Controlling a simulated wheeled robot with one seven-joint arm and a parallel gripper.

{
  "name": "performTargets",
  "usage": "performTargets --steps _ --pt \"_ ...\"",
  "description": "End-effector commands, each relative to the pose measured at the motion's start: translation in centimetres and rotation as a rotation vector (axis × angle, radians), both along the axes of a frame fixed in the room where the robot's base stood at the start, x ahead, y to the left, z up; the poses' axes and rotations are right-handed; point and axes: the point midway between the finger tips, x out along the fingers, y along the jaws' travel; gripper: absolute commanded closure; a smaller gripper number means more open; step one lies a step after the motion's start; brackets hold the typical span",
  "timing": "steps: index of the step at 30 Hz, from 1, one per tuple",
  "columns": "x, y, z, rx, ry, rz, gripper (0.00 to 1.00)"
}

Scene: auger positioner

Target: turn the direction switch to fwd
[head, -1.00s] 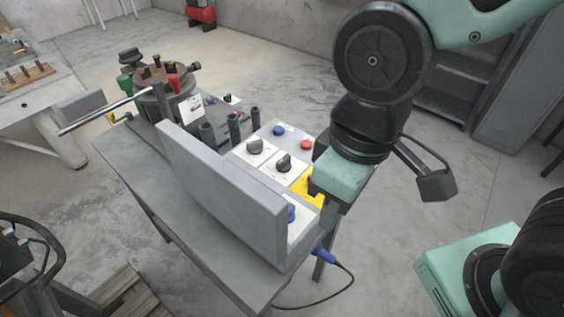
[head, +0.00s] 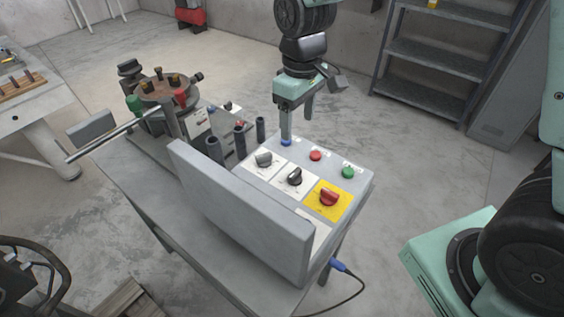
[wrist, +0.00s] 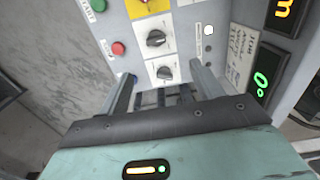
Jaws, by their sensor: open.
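The control panel shows two dark rotary knobs on white plates: a middle knob (head: 295,176) and a left knob (head: 264,159). Their labels are too small to read, so I cannot tell which is the direction switch. My gripper (head: 298,122) is open and empty, pointing down over the panel's far edge by the blue button (head: 286,142). In the wrist view, my gripper (wrist: 162,82) has its fingers apart, with the left knob (wrist: 165,72) seen between them. The middle knob (wrist: 156,38) is beyond it. I see no contact with either knob.
A red knob (head: 329,197) sits on a yellow plate, with red (head: 316,155) and green (head: 348,172) buttons nearby. A tall grey housing (head: 240,210) stands along the panel's near side. Dark upright posts (head: 240,138) and the positioner (head: 165,95) stand to the left.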

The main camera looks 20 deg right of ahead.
Motion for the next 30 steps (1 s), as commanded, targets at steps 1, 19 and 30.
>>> performTargets --steps 1,19,30 --pt "0.6 -0.5 -0.2 -0.006 0.0 -0.004 0.34" --pt "0.8 -0.8 -9.5 -0.013 0.006 -0.001 0.34" --pt "1.0 -0.8 -15.7 -0.011 0.001 -0.003 0.34"
